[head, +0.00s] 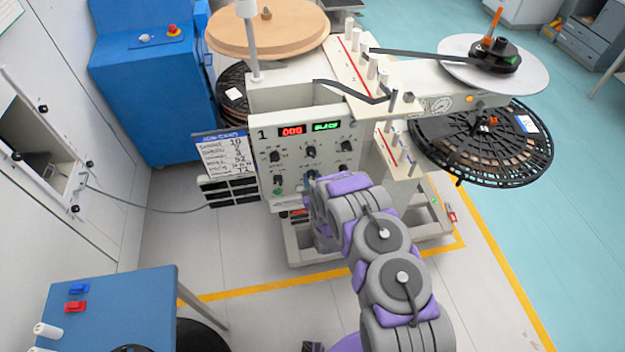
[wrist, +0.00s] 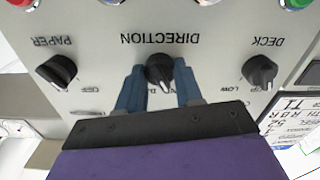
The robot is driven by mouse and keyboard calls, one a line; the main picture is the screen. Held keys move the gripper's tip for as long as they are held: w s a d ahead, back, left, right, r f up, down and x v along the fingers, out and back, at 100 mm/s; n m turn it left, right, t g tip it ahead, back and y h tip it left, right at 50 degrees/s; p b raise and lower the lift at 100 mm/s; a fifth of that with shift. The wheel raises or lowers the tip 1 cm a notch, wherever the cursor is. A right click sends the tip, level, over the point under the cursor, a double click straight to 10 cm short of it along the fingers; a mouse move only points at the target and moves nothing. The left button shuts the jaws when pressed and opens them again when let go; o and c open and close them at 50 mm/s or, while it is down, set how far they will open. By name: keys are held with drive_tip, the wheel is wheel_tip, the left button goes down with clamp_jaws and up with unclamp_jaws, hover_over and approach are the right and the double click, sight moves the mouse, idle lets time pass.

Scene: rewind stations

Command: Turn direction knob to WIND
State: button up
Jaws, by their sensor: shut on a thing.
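The DIRECTION knob (wrist: 159,70) is black and sits mid-panel, with its label upside down in the wrist view. My gripper (wrist: 158,80) has one blue finger on each side of this knob and is shut on it. The fingers and the dark gripper edge cover part of the position marks below the label, so the WIND mark is not clearly readable. In the head view my gripper (head: 311,180) is at the lower middle of the control panel (head: 262,150), and my arm hides much of that area.
In the wrist view, the PAPER knob (wrist: 57,72) and the DECK knob (wrist: 260,72) flank the fingers. A red button (wrist: 22,3) and a green button (wrist: 297,3) are at the top. A written board (head: 220,158) hangs left of the panel. A blue table (head: 140,290) stands lower left.

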drive_tip(key=shift+s+f+n, duration=0.15)
drive_tip(key=shift+f+n, duration=0.1)
drive_tip(key=shift+n, duration=0.05)
drive_tip(key=o, duration=0.8)
drive_tip(key=shift+f, duration=0.1)
drive_tip(key=shift+c, duration=0.2)
drive_tip(key=shift+o, duration=1.4)
drive_tip(key=shift+r, duration=0.2)
drive_tip(key=p+v, duration=0.4)
drive_tip(key=v, duration=1.3)
